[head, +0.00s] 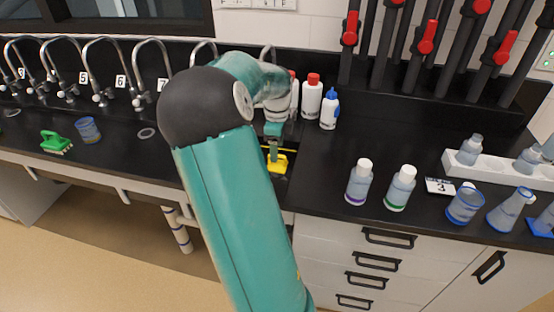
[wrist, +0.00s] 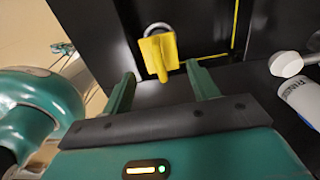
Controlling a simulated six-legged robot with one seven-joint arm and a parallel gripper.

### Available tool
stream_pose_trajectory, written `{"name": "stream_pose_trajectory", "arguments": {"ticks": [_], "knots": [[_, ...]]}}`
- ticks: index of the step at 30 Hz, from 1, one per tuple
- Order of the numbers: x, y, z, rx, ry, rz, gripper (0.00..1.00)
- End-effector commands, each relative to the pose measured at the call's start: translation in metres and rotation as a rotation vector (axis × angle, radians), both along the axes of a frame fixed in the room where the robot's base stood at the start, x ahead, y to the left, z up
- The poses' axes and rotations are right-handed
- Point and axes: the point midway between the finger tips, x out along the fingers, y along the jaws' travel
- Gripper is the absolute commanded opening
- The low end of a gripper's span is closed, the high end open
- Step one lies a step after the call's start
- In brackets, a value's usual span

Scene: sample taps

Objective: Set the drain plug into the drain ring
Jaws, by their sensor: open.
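A yellow piece, which looks like the drain plug (wrist: 158,56), shows just beyond my fingertips in the wrist view. It also shows below my gripper in the head view (head: 279,165). My gripper (wrist: 161,76) is open, with a finger to either side of the plug's lower end in the picture; I see no grip on it. A pale grey ring (wrist: 157,28), perhaps the drain ring, shows at the plug's upper end on the dark surface. The plug covers part of it, and I cannot tell whether they touch. In the head view my gripper (head: 274,152) is partly hidden by my arm.
Bottles (head: 312,95) stand behind and right of my gripper; a white bottle (wrist: 300,98) is close on the right in the wrist view. Two labelled bottles (head: 360,182) stand on the right counter. Several taps (head: 105,75) line the back left.

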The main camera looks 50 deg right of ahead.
Motion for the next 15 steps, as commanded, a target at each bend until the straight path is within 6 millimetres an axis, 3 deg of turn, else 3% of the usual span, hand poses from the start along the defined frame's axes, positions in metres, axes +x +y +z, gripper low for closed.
{"name": "stream_pose_trajectory", "arguments": {"ticks": [6,15], "knots": [[0.0,0.0,0.033,0.0,-0.001,0.0,0.6],[0.0,0.002,0.04,0.002,-0.002,0.008,0.6]]}}
